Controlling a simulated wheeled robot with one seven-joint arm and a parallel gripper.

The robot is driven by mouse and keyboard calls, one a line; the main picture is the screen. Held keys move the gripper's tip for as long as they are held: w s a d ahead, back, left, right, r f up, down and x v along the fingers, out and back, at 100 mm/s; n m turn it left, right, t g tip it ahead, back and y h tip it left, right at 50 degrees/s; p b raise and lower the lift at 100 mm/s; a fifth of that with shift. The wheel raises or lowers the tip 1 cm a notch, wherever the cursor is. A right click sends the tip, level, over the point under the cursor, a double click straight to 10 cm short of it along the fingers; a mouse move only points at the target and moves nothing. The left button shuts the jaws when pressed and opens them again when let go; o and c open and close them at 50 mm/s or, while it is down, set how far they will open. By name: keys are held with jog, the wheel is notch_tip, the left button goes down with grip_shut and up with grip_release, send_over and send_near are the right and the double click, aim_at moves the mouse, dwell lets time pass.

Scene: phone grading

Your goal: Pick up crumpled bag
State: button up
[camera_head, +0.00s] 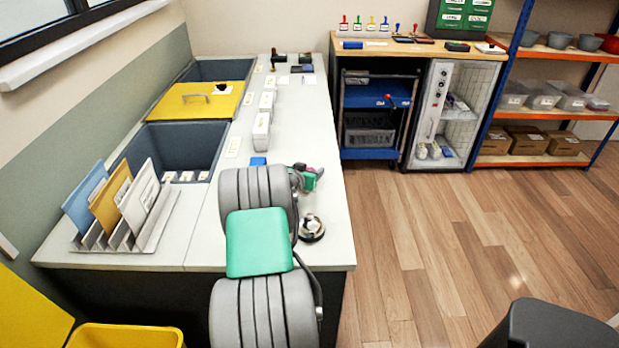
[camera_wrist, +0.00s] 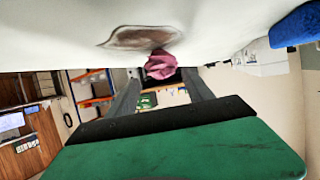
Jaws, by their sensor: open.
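A crumpled pink-mauve bag (camera_wrist: 160,65) shows in the wrist view, against the pale worktop at the top of that picture. My gripper (camera_wrist: 161,80) is open, with one dark finger on each side of the bag's place in the picture. I cannot tell whether the bag is between the fingertips or a little beyond them, and no firm grip shows. In the head view my gripper (camera_head: 308,174) is low over the worktop's right part, mostly hidden behind my arm. The bag cannot be made out clearly there.
The pale worktop (camera_head: 215,215) carries a file rack (camera_head: 150,235) at left and white boxes (camera_head: 262,132) beyond my arm. A small blue item (camera_head: 258,161) lies near my gripper. A round metallic object (camera_head: 311,228) stands near the right edge. Open bins (camera_head: 175,145) are sunk at left.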

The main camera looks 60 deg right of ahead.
jog(key=x, duration=0.5)
jog(key=shift+w+a+f, duration=0.15)
jog(key=shift+w, duration=0.05)
jog(key=shift+c, duration=0.3)
grip_shut()
